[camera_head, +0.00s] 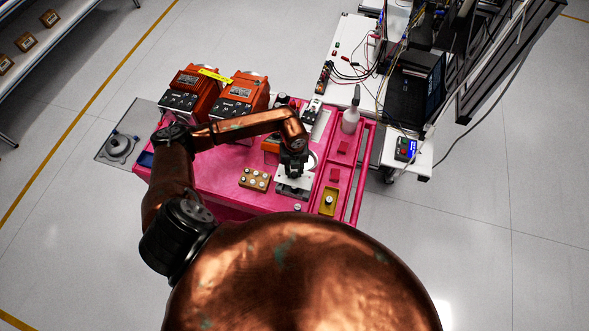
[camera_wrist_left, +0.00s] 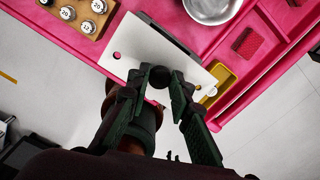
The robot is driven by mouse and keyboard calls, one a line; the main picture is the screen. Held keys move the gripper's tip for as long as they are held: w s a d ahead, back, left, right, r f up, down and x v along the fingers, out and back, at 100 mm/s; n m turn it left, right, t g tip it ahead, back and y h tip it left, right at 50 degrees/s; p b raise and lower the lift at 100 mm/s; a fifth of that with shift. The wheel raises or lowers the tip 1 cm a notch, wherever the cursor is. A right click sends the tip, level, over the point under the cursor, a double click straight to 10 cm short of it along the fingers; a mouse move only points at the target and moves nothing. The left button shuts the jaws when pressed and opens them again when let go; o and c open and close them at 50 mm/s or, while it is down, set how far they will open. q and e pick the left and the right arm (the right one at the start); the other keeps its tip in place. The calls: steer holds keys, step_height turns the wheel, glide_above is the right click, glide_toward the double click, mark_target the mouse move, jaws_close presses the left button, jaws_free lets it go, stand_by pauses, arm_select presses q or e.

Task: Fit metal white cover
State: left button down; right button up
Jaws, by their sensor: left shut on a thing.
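The metal white cover (camera_head: 282,186) is a flat white plate with small holes, below my left gripper over the pink cart top. It also shows in the left wrist view (camera_wrist_left: 133,45). My left gripper (camera_head: 293,168) points down at it. The fingers and knob hide part of the plate. I cannot tell whether the plate rests on something or hangs just above the surface. My right gripper is not in view.
A wooden block (camera_head: 254,179) with numbered round weights stands left of the plate. A yellow tray (camera_head: 328,202) lies close on the right. A silver bowl (camera_wrist_left: 212,8), red blocks (camera_head: 342,147), a white bottle (camera_head: 350,121) and orange machines (camera_head: 243,92) are also on the pink cart (camera_head: 215,178).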

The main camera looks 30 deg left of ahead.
mark_target(294, 174)
arm_select(q)
steer(key=shift+f+b, duration=0.3)
steer(key=shift+f, duration=0.1)
steer(key=shift+f+b, duration=0.85)
steer(key=shift+f, duration=0.4)
steer(key=shift+f+b, duration=1.25)
steer(key=shift+f, duration=0.7)
steer(key=shift+r, duration=0.1)
steer(key=shift+f+b, duration=0.5)
steer(key=c, duration=1.7)
jaws_free()
steer(key=shift+r, duration=0.1)
steer(key=shift+c, duration=0.3)
